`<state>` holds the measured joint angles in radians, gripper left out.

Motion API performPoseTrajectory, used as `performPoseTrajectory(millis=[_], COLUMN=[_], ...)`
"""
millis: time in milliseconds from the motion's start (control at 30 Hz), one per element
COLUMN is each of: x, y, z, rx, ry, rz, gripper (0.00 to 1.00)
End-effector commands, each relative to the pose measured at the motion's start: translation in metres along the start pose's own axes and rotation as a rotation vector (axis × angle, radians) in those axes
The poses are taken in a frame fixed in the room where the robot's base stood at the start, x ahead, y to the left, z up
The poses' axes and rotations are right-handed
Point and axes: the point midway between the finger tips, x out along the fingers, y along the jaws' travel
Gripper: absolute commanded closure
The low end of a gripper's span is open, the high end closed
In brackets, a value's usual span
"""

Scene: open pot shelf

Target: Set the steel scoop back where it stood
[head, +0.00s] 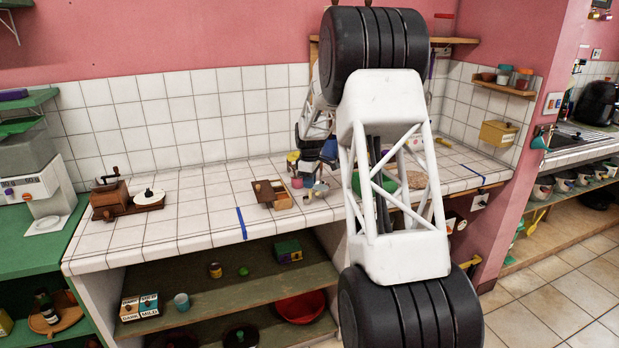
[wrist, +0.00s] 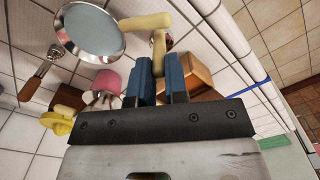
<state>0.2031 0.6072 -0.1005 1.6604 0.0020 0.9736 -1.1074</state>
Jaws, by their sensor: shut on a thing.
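The steel scoop (wrist: 92,32) has a round grey bowl and a cream handle. My gripper (wrist: 160,76), with two blue fingers, is shut on the handle in the wrist view. The bowl lies beyond the fingers, to the upper left. In the head view my gripper (head: 310,168) is over the tiled counter, partly hidden behind my own arm. The scoop's bowl (head: 320,187) shows small just below it, beside a pink pot (head: 297,182). I cannot tell whether the scoop touches the counter.
An open wooden box (head: 283,201) stands left of the scoop. A brown-handled tool (wrist: 34,80) and a yellow thing (wrist: 58,122) lie near in the wrist view. A coffee grinder (head: 108,194) stands far left. Blue tape (head: 241,223) marks the counter, with bare tiles around it.

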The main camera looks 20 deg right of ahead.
Motion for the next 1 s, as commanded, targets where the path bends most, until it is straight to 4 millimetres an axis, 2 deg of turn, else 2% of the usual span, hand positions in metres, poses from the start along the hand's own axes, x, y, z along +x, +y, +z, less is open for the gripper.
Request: performPoseTrajectory(millis=[233, 1000], x=[0.0075, 0.0110], y=[0.0001, 0.0000], z=[-0.0001, 0.0001], rx=[0.000, 0.000], ry=[0.000, 0.000], rz=[0.000, 0.000], gripper=[1.00, 1.00])
